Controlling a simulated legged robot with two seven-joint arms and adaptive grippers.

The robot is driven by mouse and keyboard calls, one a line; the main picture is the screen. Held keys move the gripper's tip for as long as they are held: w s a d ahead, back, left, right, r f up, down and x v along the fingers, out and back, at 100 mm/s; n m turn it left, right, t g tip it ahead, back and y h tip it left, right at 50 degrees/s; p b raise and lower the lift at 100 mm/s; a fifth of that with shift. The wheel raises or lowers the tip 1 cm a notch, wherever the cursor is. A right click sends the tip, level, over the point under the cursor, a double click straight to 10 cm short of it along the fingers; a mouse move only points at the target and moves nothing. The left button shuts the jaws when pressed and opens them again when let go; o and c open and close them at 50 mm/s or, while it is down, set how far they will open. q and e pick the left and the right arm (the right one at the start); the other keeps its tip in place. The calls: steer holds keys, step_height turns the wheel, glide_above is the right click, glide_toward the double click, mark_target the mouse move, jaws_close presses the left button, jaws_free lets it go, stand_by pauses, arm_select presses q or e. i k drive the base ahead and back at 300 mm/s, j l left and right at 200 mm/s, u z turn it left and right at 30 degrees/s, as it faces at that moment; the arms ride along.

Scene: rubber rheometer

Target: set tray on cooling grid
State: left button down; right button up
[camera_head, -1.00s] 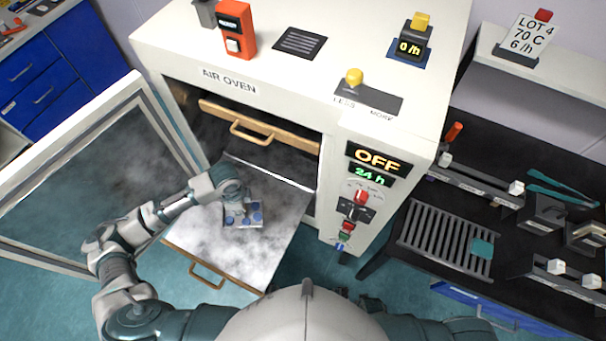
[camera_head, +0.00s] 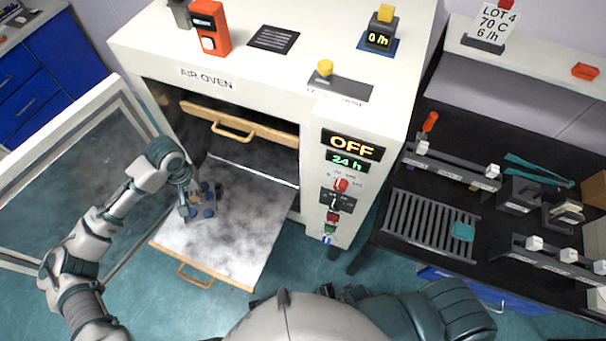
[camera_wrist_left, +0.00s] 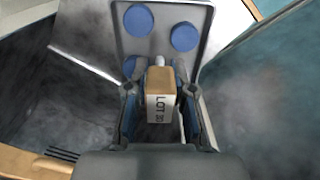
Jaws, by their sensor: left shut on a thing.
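A small grey metal tray (camera_head: 208,197) with blue discs is over the left part of the pulled-out oven shelf (camera_head: 245,240). In the left wrist view the tray (camera_wrist_left: 160,45) lies ahead of my fingers. My left gripper (camera_wrist_left: 160,105) is shut on its handle, which has a tan top and a tag reading LOT. In the head view the left gripper (camera_head: 190,200) partly hides the tray; I cannot tell whether the tray touches the shelf. My right gripper is not clearly visible.
The oven door (camera_head: 70,185) stands open at left. The white air oven (camera_head: 365,120) stands between the shelf and the black bench (camera_head: 450,125). Rails with white knobs (camera_head: 450,168), teal tongs (camera_head: 540,170) and small fixtures surround the grid.

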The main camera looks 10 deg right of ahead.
mark_target(408, 215)
steer(key=k+l+u, duration=0.15)
steer(key=u, duration=0.25)
steer(key=k+l+u, duration=0.1)
steer(key=k+u, duration=0.35)
steer(key=u, duration=0.3)
steer(key=k+u, duration=0.2)
steer(key=u, duration=0.15)
steer(key=k+l+z, duration=0.1)
steer(key=k, duration=0.4)
steer(key=z, duration=0.4)
steer(key=l+z, duration=0.15)
steer(key=z, duration=0.25)
steer(key=k+l+z, duration=0.1)
steer(key=z, duration=0.3)
steer(key=l+z, duration=0.1)
steer(key=z, duration=0.3)
steer(key=i+l+z, duration=0.15)
steer(key=z, duration=0.25)
steer(key=i+l+z, duration=0.1)
steer(key=z, duration=0.35)
steer(key=i, duration=0.25)
